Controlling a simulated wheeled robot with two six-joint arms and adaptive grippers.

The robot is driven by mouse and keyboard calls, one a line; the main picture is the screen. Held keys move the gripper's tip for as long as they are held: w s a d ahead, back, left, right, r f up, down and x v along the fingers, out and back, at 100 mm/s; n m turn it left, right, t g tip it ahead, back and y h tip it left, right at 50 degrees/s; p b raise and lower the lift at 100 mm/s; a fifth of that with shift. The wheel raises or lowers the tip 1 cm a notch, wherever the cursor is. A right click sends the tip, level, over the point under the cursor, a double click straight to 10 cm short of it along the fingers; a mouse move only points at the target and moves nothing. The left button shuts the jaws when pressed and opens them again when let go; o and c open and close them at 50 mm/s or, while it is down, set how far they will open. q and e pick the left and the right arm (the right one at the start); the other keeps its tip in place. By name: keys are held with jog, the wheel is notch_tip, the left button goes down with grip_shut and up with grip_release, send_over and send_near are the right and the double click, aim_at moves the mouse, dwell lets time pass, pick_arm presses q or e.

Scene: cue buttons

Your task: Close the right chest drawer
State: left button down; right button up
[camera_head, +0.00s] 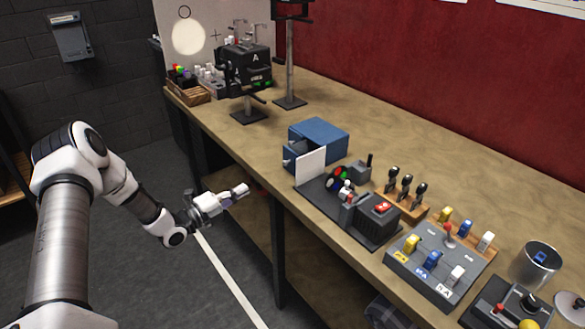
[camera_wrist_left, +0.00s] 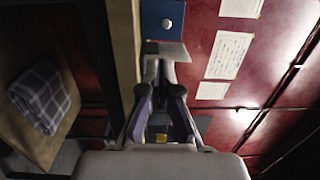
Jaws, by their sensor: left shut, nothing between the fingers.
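The small blue chest (camera_head: 320,132) stands on the workbench, left of the middle. Its front faces the bench's near edge. A knob shows at the left part of the front, where a drawer seems to stick out a little. A white upright panel (camera_head: 311,168) hides the right part of the front, so I cannot tell how far the right drawer is out. In the left wrist view a blue drawer face (camera_wrist_left: 160,20) with a pale round knob shows beyond the fingertips. My left gripper (camera_head: 243,189) is shut and empty, off the bench's near edge, left of the chest and apart from it.
A dark device (camera_head: 372,222) with a red switch stands right of the chest. A grey switch box (camera_head: 437,262) and a metal cup (camera_head: 538,264) are further right. A black machine marked A (camera_head: 246,66) stands at the back left. Bare bench top (camera_head: 385,140) lies behind the chest.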

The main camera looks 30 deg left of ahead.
pick_arm(q)
send_near(284, 164)
jog(key=x, duration=0.6)
jog(key=shift+w, duration=0.2)
jog(key=shift+w+f, duration=0.1)
jog(key=shift+w, duration=0.35)
jog(key=shift+d, duration=0.1)
pick_arm(e)
jog(key=shift+d, duration=0.3)
jog(key=shift+s, duration=0.1)
